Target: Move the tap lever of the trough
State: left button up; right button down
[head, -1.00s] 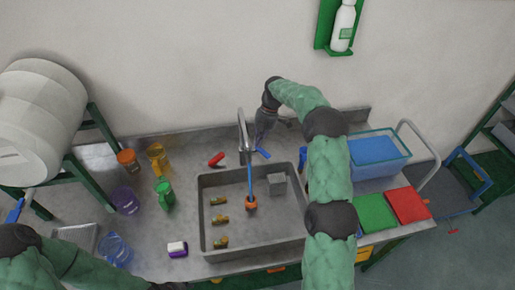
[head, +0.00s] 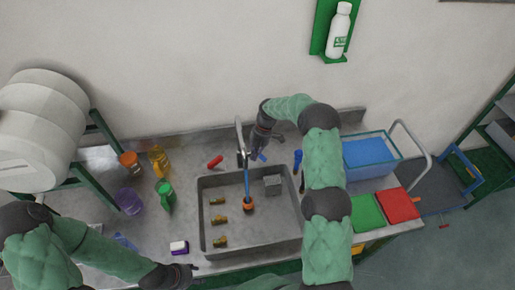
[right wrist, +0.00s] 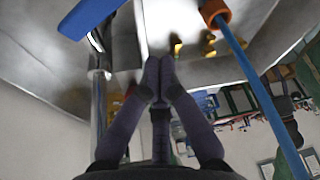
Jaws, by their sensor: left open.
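The trough is a grey metal basin (head: 207,232) set in the worktop. My left gripper (head: 192,270) is open and empty at the worktop's front edge.
A red object (head: 215,162) lies left of the tap. Bottles and jars stand left. A blue tub (head: 370,155) and green (head: 367,213) and red (head: 398,205) trays are right.

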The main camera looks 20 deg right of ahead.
pick_arm(q)
jog(key=shift+r+p, duration=0.7)
jog(key=shift+r, duration=0.1)
pick_arm(e)
jog(key=f, duration=0.1)
jog(key=d+f, duration=0.1)
jog(key=f, duration=0.1)
jog(key=d+f, duration=0.1)
jog(key=shift+w+d+f, duration=0.15)
jog(key=shift+w+f, duration=0.15)
pick_arm(q)
jog(key=shift+f, duration=0.1)
pick_arm(e)
jog(key=shift+d, duration=0.1)
